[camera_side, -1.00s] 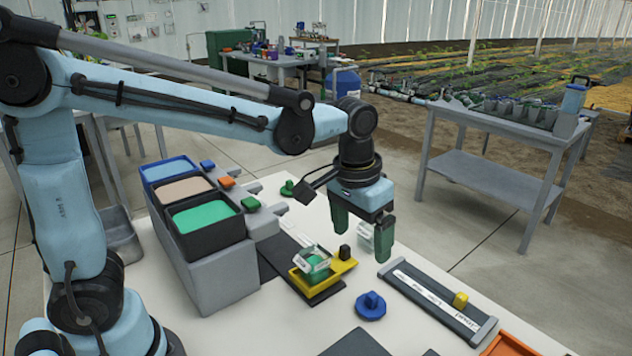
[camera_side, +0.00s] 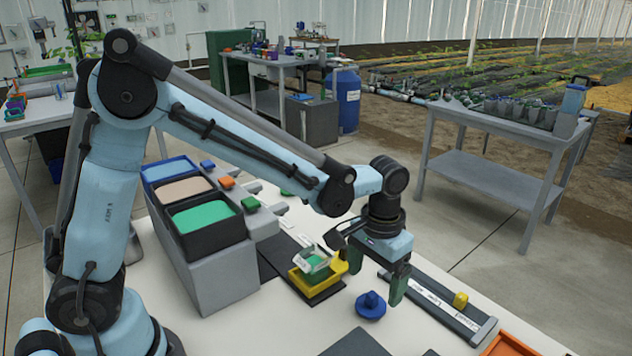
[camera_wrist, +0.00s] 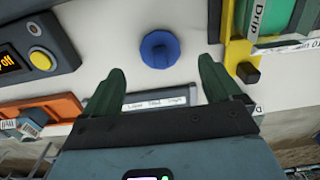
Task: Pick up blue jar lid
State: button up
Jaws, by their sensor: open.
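The blue jar lid (camera_side: 371,305) is a round disc with a raised grip on top, lying on the white table (camera_side: 240,325). It also shows in the wrist view (camera_wrist: 160,49), at the upper middle. My gripper (camera_side: 377,282) is open and empty, pointing down just behind and above the lid in the side view. In the wrist view its two green fingers (camera_wrist: 161,79) are spread wide, and the lid lies beyond the fingertips, between their lines. The gripper and the lid do not appear to touch.
A yellow tray (camera_side: 319,272) with a green block stands left of the gripper. A grey slide rail (camera_side: 432,305) with a yellow knob lies to the right. An orange tray (camera_side: 508,345) is at the front right. Bins of blue, tan and green (camera_side: 201,217) stand at the left.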

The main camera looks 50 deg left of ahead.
aim_at(372, 294)
jog(key=shift+f, duration=2.55)
jog(key=c, duration=1.1)
